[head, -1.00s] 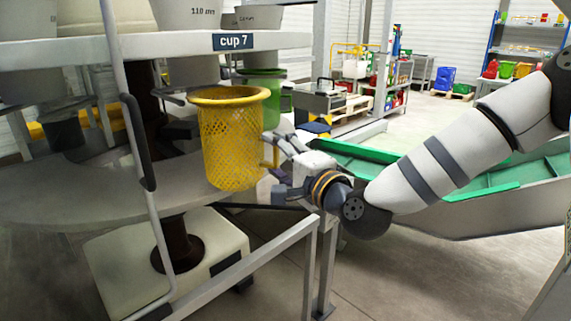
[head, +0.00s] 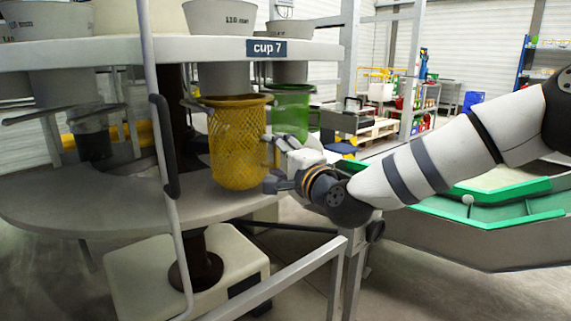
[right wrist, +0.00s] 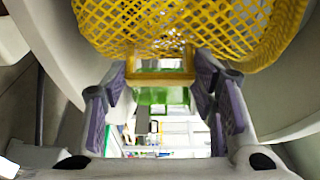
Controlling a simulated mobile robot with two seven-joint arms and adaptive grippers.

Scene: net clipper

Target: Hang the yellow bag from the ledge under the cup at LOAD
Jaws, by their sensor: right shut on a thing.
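The yellow mesh bag (head: 238,150) hangs upright directly below a grey cup (head: 222,78) on the carousel rim, beside the label "cup 7" (head: 266,47). My right gripper (head: 275,165) is at the bag's right side, shut on its handle. In the right wrist view the bag's mesh (right wrist: 190,25) fills the top, with its handle (right wrist: 160,76) between the fingers. A dark ledge arm (head: 196,105) shows left of the bag's rim. Whether the rim rests on the ledge cannot be told. No LOAD sign is readable. My left gripper is not in view.
A green bag (head: 291,112) hangs close behind on the right. A grey round plate (head: 110,205) lies below. An upright rail (head: 165,150) stands in front on the left. A green-lined chute (head: 500,205) lies under my right arm.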

